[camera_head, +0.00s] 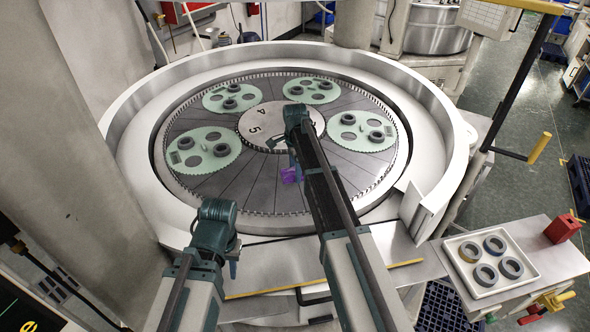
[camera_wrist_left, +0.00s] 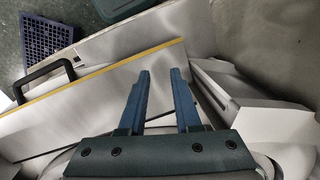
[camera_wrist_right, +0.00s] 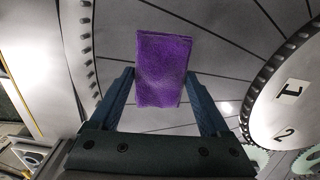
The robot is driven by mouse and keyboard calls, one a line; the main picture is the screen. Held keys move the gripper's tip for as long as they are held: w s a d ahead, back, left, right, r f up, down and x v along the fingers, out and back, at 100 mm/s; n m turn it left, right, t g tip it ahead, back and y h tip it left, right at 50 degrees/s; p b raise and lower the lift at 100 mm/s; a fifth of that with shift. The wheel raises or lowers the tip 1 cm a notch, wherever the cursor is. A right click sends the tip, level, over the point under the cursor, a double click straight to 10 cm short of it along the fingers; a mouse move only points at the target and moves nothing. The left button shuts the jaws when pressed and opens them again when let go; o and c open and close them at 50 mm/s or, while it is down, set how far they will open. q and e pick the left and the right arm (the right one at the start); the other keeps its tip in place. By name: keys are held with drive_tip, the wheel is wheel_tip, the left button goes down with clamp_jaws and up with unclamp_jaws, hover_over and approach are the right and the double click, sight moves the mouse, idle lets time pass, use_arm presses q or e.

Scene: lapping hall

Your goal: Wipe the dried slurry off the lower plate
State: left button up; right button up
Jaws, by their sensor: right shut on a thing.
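The lower plate (camera_head: 250,187) is a large dark round plate with radial grooves, inside a pale machine rim. My right gripper (camera_wrist_right: 160,80) is shut on a purple cloth or pad (camera_wrist_right: 163,68), held over the plate. The purple piece also shows in the head view (camera_head: 290,174), partly hidden by my right arm; I cannot tell whether it touches the plate. A small pale spot (camera_wrist_right: 226,107) shows on the plate in the right wrist view; I cannot tell whether it is slurry or glare. My left gripper (camera_wrist_left: 160,72) is open and empty near the front rim.
Several green toothed carriers (camera_head: 184,160) with dark rings sit on the plate around a numbered centre disc (camera_head: 256,139). Pins line the plate's edge. A white tray (camera_head: 462,283) of rings and a red container (camera_head: 562,228) stand on a side table at right.

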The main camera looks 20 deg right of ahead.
wheel_tip(320, 180, up, 3)
drive_tip(key=p, duration=0.3)
idle(0.4)
drive_tip(key=shift+f, duration=0.15)
idle(0.3)
